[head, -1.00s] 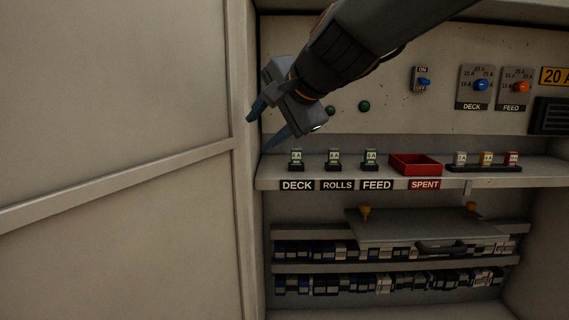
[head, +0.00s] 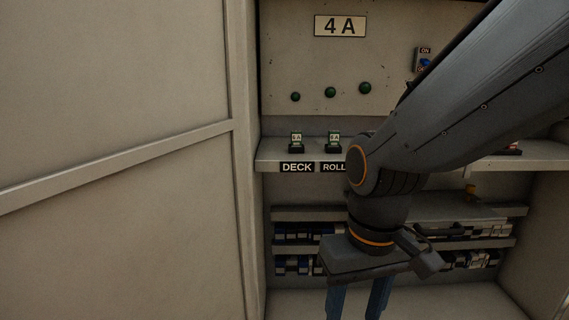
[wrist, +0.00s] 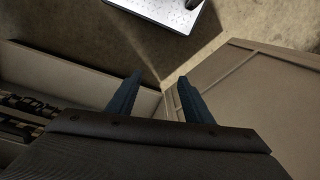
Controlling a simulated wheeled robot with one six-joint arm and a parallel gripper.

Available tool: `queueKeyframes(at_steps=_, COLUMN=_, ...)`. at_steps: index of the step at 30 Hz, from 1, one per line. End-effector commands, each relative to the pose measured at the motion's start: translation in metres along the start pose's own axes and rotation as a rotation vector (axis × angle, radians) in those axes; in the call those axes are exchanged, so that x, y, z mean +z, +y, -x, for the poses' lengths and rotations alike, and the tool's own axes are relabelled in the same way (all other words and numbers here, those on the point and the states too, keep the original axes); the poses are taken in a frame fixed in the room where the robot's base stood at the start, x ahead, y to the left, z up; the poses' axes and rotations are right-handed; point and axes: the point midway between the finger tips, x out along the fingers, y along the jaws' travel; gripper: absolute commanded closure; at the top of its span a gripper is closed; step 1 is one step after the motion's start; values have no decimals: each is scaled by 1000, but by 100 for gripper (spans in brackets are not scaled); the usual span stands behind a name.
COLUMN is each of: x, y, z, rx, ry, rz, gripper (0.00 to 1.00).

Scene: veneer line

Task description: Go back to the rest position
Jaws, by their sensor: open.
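My gripper (head: 356,300) hangs pointing down at the lower middle of the head view, in front of the cabinet's lower part. Its two blue fingers are apart with nothing between them, and their tips run to the bottom edge of the picture. In the wrist view my gripper (wrist: 158,85) also shows both fingers spread and empty. My arm crosses the right side of the head view and hides part of the shelf and panel.
The cabinet's shelf (head: 270,152) carries small fuse blocks above the DECK label (head: 297,167). A 4 A plate (head: 340,26) is above three green lamps. A large pale door (head: 120,90) stands at left. The wrist view shows open floor (wrist: 150,45) and a light plate (wrist: 170,10).

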Motion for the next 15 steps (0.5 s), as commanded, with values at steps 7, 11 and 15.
queueKeyframes(at_steps=7, x=4, y=20, z=36, rx=12, ry=-3, rz=-76, gripper=54)
queueKeyframes(at_steps=11, x=7, y=34, z=55, rx=21, ry=-3, rz=-121, gripper=54)
queueKeyframes(at_steps=15, x=12, y=50, z=74, rx=29, ry=-5, rz=-169, gripper=54)
